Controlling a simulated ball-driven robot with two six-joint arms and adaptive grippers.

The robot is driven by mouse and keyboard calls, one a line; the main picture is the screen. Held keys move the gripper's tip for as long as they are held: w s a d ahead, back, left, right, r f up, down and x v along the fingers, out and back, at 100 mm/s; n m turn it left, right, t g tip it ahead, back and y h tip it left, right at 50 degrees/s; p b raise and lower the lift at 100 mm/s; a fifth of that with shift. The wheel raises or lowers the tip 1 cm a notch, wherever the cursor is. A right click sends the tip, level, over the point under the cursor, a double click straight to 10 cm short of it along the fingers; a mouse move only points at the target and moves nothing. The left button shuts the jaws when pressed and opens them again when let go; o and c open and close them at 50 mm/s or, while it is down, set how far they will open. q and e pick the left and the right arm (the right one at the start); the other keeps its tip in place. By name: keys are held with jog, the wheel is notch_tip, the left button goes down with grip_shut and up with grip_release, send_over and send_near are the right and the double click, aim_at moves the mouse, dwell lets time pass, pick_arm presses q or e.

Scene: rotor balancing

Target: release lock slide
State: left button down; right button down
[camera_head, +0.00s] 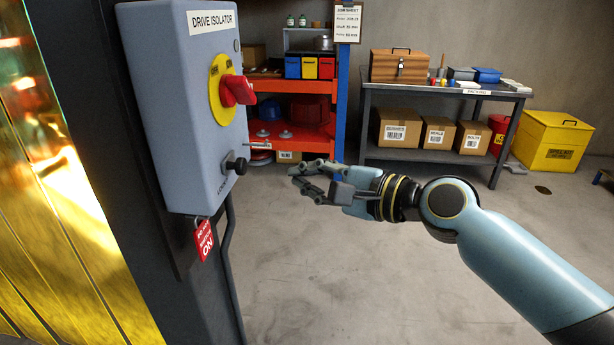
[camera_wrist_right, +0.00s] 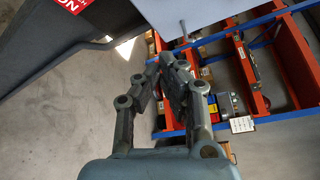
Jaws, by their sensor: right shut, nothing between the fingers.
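The grey drive isolator box (camera_head: 180,120) stands at the left on a dark post. It carries a red rotary handle (camera_head: 237,90) on a yellow plate, and below it a black lock slide knob (camera_head: 236,165) next to lettering. My right gripper (camera_head: 296,177) is to the right of the knob and a little lower, apart from it, with its fingers pointing left. It is shut and empty. In the right wrist view the fingers of my right gripper (camera_wrist_right: 165,62) come together with nothing between them. My left gripper is not in view.
A red tag (camera_head: 204,240) hangs under the box. A shiny yellow panel (camera_head: 60,190) fills the left edge. Behind are an orange and blue shelf (camera_head: 290,85), a packing table (camera_head: 440,90) with boxes, and a yellow bin (camera_head: 550,140). The floor between is clear.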

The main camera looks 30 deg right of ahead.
aim_at(237, 163)
jog(key=w+a+p, duration=0.2)
jog(key=w+a, duration=0.1)
jog(key=a, duration=0.2)
jog(key=shift+w+a+r+p, duration=0.3)
jog(key=shift+w+a+r, duration=0.05)
jog(key=shift+r, duration=0.05)
jog(key=s+a, duration=0.1)
jog(key=s+a+p, duration=0.1)
jog(key=s, duration=0.1)
dwell(0.4)
